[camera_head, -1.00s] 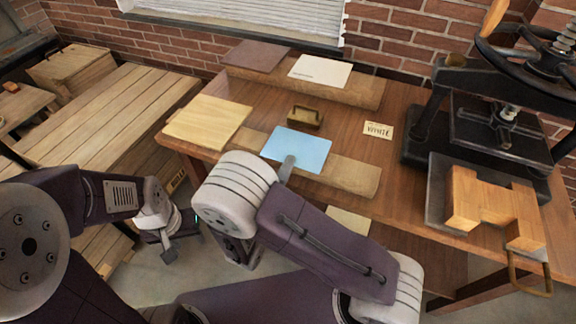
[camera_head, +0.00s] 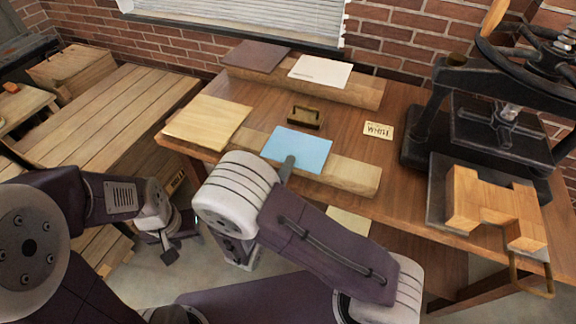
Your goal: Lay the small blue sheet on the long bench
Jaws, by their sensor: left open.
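The small blue sheet (camera_head: 306,147) lies flat on a low wooden strip (camera_head: 348,176) along the front of the brown table. My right gripper (camera_head: 287,166) is at the sheet's near edge. Only a grey finger shows over that edge, and my own wrist hides the rest, so I cannot tell whether it grips the sheet. My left gripper (camera_head: 167,247) hangs low at the left, open and empty, over the floor and away from the sheet. A long slatted wooden bench (camera_head: 110,105) stands left of the table, its near part partly behind my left arm.
A tan board stack (camera_head: 210,122) lies at the table's left end. A raised strip (camera_head: 365,93) at the back holds a brown sheet (camera_head: 257,55) and a white sheet (camera_head: 319,71). A brass-coloured block (camera_head: 306,116) and a label card (camera_head: 378,130) are near. A black press (camera_head: 500,125) stands right.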

